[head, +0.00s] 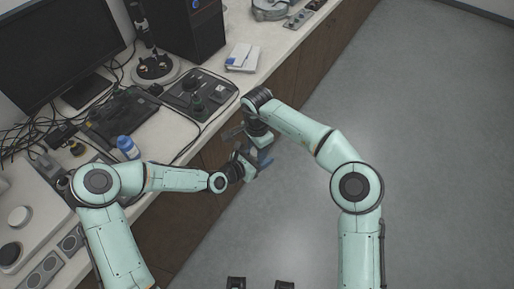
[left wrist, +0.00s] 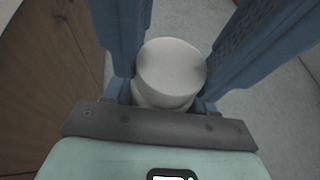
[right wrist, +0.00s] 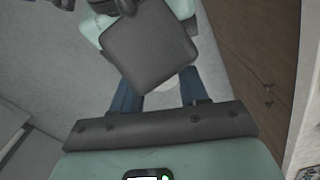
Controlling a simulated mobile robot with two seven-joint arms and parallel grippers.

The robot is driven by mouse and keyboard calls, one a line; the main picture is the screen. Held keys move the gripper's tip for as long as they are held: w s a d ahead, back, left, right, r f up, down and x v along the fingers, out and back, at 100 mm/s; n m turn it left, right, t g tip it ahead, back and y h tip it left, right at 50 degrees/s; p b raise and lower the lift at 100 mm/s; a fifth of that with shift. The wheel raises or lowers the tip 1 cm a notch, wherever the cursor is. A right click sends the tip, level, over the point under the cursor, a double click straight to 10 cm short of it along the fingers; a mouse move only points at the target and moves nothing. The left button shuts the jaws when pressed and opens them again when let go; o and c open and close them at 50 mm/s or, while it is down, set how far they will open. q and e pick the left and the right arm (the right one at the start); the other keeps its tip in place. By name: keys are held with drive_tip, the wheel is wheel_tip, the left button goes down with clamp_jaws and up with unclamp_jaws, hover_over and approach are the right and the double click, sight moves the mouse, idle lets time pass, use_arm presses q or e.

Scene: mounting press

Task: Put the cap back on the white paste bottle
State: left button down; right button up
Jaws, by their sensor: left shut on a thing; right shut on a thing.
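My left gripper (head: 244,165) is in front of the bench, above the floor. In the left wrist view its blue fingers are shut on a white round piece with a smooth flat end, which I take for the white paste bottle (left wrist: 171,70). My right gripper (head: 262,157) is close beside the left one, and the two overlap in the head view. In the right wrist view a dark square arm part covers most of its fingers. A small bit of white, seemingly the cap (right wrist: 173,84), shows between them. I cannot tell whether cap and bottle touch.
The bench (head: 208,72) runs along the left, with a monitor (head: 58,42), a black computer tower (head: 188,25) and cables. A blue and white bottle (head: 127,147) stands near its edge. The floor (head: 420,120) at the right is clear.

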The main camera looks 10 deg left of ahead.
drive_tip(key=m, duration=0.2)
drive_tip(key=shift+m, duration=0.3)
drive_tip(key=o, duration=1.2)
drive_tip(key=shift+c, duration=0.2)
drive_tip(key=shift+r, duration=0.1)
drive_tip(key=shift+r, duration=2.2)
drive_tip(key=shift+c, duration=0.4)
